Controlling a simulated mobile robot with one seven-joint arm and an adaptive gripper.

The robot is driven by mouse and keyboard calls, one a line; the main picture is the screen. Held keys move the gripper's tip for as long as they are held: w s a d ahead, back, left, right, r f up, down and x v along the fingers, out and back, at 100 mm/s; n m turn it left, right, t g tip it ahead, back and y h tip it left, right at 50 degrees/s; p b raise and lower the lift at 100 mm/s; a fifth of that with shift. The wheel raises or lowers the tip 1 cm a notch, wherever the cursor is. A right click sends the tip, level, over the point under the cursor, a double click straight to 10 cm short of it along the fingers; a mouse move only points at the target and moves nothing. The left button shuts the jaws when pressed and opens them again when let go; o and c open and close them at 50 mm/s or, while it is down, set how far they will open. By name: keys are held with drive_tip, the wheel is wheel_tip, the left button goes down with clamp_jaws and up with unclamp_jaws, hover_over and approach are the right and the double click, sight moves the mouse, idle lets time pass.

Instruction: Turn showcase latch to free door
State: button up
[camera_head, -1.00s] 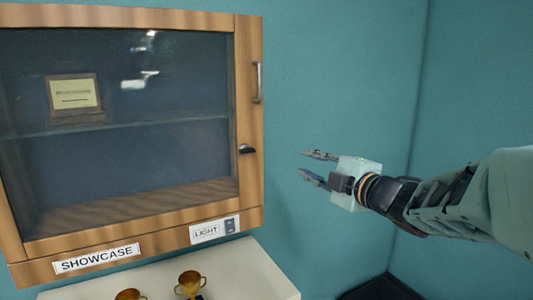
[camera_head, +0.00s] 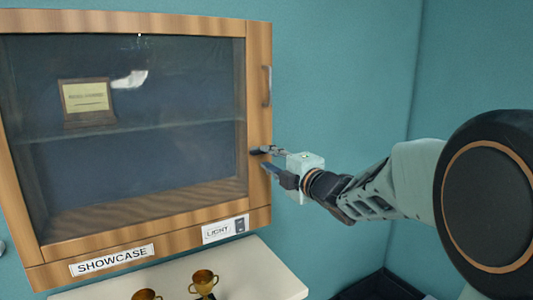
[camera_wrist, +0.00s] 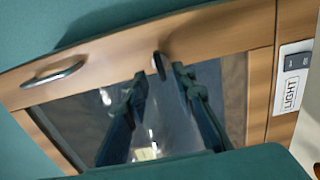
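The showcase (camera_head: 150,225) is a wooden wall cabinet with a glass door, which looks closed. Its small dark latch (camera_head: 256,151) sits on the right door frame below the metal handle (camera_head: 266,87). My gripper (camera_head: 267,159) is open and empty, with its fingertips at the latch. In the wrist view, the latch (camera_wrist: 158,66) appears between the two spread fingertips, nearer the right one. Whether either finger touches it I cannot tell. In the head view, the upper finger partly covers the latch.
A light switch (camera_head: 240,226) sits on the lower right cabinet frame. A plaque (camera_head: 88,100) stands on the shelf behind the glass. Gold trophy cups (camera_head: 203,280) stand on the white counter (camera_head: 262,268) below. The teal wall to the right is clear.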

sight(260, 153)
drive_tip(key=shift+x, duration=2.4)
clamp_jaws()
